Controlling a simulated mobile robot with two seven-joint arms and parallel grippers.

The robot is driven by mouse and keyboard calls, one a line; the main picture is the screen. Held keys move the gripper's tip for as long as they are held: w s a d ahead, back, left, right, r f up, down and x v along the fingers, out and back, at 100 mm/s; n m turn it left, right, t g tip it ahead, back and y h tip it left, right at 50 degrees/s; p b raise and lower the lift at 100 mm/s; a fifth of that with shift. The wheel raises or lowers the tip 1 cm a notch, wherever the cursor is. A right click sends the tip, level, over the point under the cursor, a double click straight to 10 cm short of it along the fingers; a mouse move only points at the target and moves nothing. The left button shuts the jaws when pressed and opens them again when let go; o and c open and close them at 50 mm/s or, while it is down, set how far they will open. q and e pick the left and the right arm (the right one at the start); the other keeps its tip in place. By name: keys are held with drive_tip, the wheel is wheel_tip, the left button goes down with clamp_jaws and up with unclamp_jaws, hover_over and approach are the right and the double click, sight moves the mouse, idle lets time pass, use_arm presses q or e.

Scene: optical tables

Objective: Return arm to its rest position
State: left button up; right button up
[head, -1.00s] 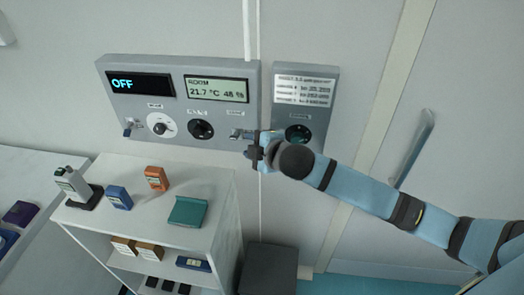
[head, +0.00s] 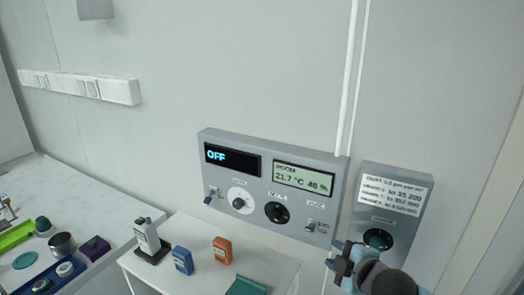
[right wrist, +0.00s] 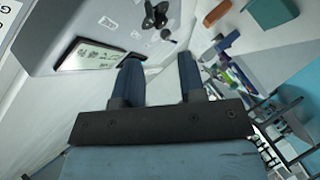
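My right gripper (head: 343,262) is at the bottom right of the head view, just below and right of the grey wall control panel (head: 228,214). In the right wrist view its two blue fingers (right wrist: 158,80) stand apart with nothing between them. The panel carries a dark display reading OFF (head: 232,158), a room display reading 21.7 °C and 46 % (head: 303,178), a white knob (head: 240,202), a black knob (head: 277,212) and small switches. A smaller panel (head: 403,215) with a printed label and a dark green knob is partly covered below by my right arm. My left gripper is not in view.
A white shelf (head: 190,232) below the panel holds a blue device (head: 182,260), an orange device (head: 222,249), a grey-white handheld in a stand (head: 149,240) and a teal item (head: 246,286). A bench (head: 95,205) with several items is at left.

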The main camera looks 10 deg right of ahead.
drive_tip(key=s+a+f+m+g, duration=0.1)
drive_tip(key=s+f+m, duration=0.5)
drive_tip(key=s+f, duration=0.5)
drive_tip(key=s+a+f+m+g, duration=0.1)
drive_tip(key=s+f+m, duration=0.6)
drive_tip(key=s+f, duration=0.4)
wheel_tip(320, 180, down, 5)
drive_tip(key=shift+h, duration=0.4)
drive_tip(key=shift+a, duration=0.1)
